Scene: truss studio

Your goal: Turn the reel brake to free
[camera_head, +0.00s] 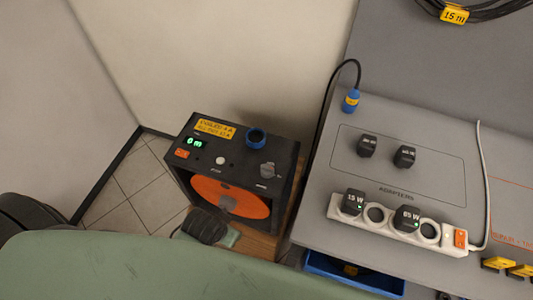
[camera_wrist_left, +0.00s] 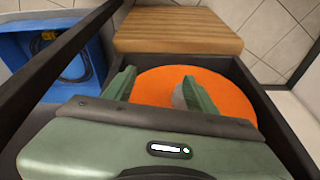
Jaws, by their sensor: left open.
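The reel unit (camera_head: 284,187) is a black box standing on a wooden surface, with an orange reel disc (camera_head: 235,195) in its open front. On its sloped top panel, a grey knob (camera_head: 267,170) sits at the right, probably the brake; its small lettering and setting are too small to read. My left gripper (camera_head: 226,236) is low in front of the reel, apart from the knob. In the left wrist view its two green fingers (camera_wrist_left: 160,90) are open over the orange disc (camera_wrist_left: 235,90), with a grey hub partly hidden by the right finger. My right gripper is not in view.
The panel also has a green "0 m" display (camera_head: 193,141), an orange switch (camera_head: 181,154), a white button (camera_head: 221,160) and a blue socket (camera_head: 256,137). To the right stands a grey bench (camera_head: 310,225) with a power strip (camera_head: 390,229). A blue bin (camera_head: 350,272) is below it.

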